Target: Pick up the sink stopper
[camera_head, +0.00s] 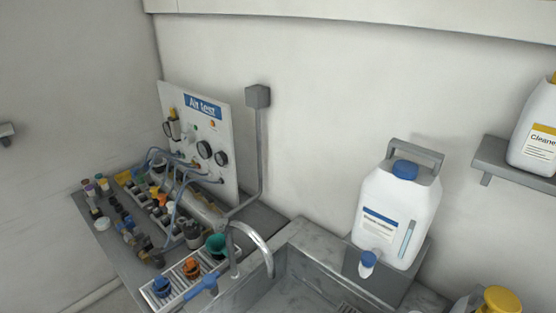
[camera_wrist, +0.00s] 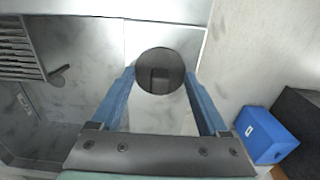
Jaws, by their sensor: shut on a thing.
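The sink stopper (camera_wrist: 160,62) is a dark grey round disc with a darker square mark in its middle. It shows in the wrist view between the tips of my blue fingers. My gripper (camera_wrist: 160,76) is shut on it, with one finger at each side of the disc. A pale marbled surface shows below the stopper; I cannot tell how high it is held. Neither my gripper nor the stopper shows in the head view.
In the head view, the grey sink (camera_head: 310,296) is at the bottom, with a curved faucet (camera_head: 262,243) on its left. A white jug (camera_head: 394,215) stands behind it. A cluttered bench (camera_head: 90,215) is left. In the wrist view, a blue box (camera_wrist: 264,134) is at right.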

